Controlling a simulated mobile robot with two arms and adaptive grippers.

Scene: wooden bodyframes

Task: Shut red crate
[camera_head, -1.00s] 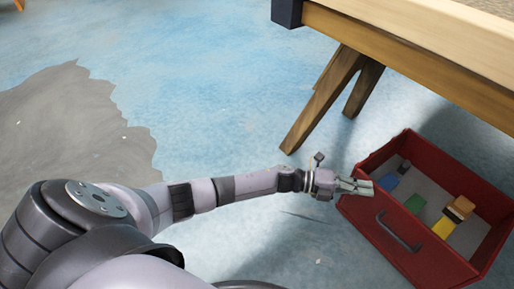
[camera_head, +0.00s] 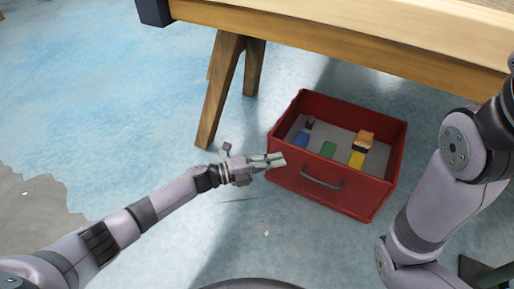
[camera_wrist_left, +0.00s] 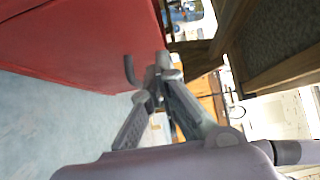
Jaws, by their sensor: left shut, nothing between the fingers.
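The red crate (camera_head: 290,181), a drawer-like box open at the top, shows below the wooden table in the head view. Its dark handle (camera_head: 322,178) is on the front face. Inside are a blue block (camera_head: 301,140), a green block (camera_head: 328,149), a yellow block (camera_head: 356,159) and an orange-brown block (camera_head: 364,141). My left gripper (camera_head: 281,160) is shut and empty at the crate's front left, left of the handle. In the left wrist view the fingertips (camera_wrist_left: 164,68) are together beside the red face (camera_wrist_left: 80,40) and handle (camera_wrist_left: 129,72). Contact is unclear. My right gripper is out of view.
A wooden table (camera_head: 340,40) stands over the back of the crate, with a leg (camera_head: 220,90) to its left. Blue floor (camera_head: 90,110) is clear on the left. My right arm comes in at the right, near the crate's right side.

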